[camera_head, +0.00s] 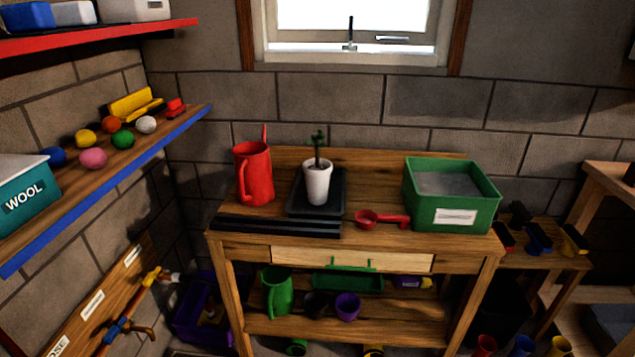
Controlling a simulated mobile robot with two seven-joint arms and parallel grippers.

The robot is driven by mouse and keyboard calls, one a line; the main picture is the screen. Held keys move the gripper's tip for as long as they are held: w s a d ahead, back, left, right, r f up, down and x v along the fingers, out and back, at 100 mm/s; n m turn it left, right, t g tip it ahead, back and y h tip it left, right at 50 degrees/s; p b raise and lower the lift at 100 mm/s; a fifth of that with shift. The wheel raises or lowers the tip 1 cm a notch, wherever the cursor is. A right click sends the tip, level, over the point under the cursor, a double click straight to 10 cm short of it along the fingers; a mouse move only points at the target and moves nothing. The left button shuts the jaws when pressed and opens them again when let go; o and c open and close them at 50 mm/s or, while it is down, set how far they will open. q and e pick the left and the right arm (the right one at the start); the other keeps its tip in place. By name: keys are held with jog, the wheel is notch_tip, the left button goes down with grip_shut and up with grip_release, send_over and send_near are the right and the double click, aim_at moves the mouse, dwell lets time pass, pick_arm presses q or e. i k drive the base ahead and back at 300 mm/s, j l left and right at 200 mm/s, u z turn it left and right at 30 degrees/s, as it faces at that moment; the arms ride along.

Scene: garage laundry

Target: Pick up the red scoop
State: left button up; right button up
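The red scoop (381,219) lies on the wooden bench top (385,180), near its front edge. Its round bowl is at the left and its handle points right, toward the green bin (438,220). The handle's end is close to the bin's left side; I cannot tell whether they touch. Neither of my grippers shows in the head view.
A red watering can (253,175) and a white potted plant (317,184) on a black tray (296,206) stand left of the scoop. Black strips (275,226) lie along the front left edge. A blue-edged shelf (160,143) juts out at left.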

aim_at(365, 220)
jog(key=l+u, duration=0.1)
jog(key=u, duration=0.35)
jog(key=l+u, duration=0.1)
jog(key=u, duration=0.3)
jog(key=l+u, duration=0.15)
jog(key=u, duration=0.3)
jog(key=l+u, duration=0.3)
jog(key=k+l+u, duration=0.15)
jog(key=l+u, duration=0.15)
jog(key=l, duration=0.2)
jog(key=k+l+u, duration=0.15)
jog(key=l, duration=0.25)
jog(key=k+l+u, duration=0.15)
jog(key=l, duration=0.25)
